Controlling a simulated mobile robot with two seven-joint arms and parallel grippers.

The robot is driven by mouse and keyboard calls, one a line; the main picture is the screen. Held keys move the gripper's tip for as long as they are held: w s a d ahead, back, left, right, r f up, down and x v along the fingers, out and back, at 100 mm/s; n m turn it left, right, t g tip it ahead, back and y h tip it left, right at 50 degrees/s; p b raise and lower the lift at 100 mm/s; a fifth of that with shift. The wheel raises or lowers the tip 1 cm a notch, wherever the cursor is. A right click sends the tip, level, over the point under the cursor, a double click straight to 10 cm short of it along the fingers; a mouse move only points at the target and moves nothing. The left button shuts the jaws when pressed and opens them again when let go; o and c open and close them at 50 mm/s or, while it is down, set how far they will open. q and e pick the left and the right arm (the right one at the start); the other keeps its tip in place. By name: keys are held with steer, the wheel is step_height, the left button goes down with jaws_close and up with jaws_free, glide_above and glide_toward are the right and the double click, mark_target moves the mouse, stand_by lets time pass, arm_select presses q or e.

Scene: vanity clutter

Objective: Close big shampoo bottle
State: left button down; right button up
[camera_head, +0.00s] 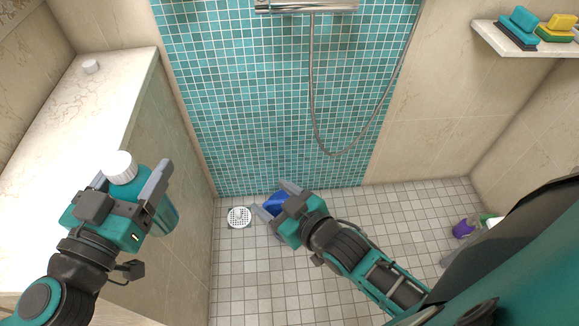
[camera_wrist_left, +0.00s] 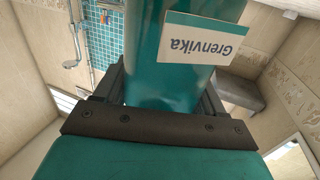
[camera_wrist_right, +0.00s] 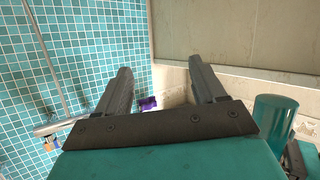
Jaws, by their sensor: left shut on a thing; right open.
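The big shampoo bottle (camera_head: 163,215) is teal with a white ribbed top (camera_head: 120,166). My left gripper (camera_head: 132,174) is shut around it and holds it beside the counter's edge. In the left wrist view the bottle's body (camera_wrist_left: 150,60) stands between the fingers, with a "Grenvika" label. Whether the white top is a cap or a bare neck is hard to tell. A small white round cap (camera_head: 91,66) lies on the counter. My right gripper (camera_head: 273,199) is open and empty, apart from the bottle, which shows at the right of the right wrist view (camera_wrist_right: 275,118).
A pale marble counter (camera_head: 70,135) runs along the left. A blue object (camera_head: 275,202) shows behind my right gripper, near a round floor drain (camera_head: 239,217). A shower hose (camera_head: 312,90) hangs on the teal wall. A shelf (camera_head: 490,35) holds sponges. A purple item (camera_head: 463,228) is at right.

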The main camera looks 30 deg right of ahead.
steer(key=s+d+f+m+g+h, duration=0.1)
steer(key=s+d+f+g, duration=0.1)
steer(key=s+f, duration=0.3)
steer(key=shift+s+d+f+m+g, duration=0.3)
steer(key=shift+s+d+f+g, duration=0.1)
steer(key=shift+s+d, duration=0.2)
arm_select(q)
steer(key=shift+r, duration=0.1)
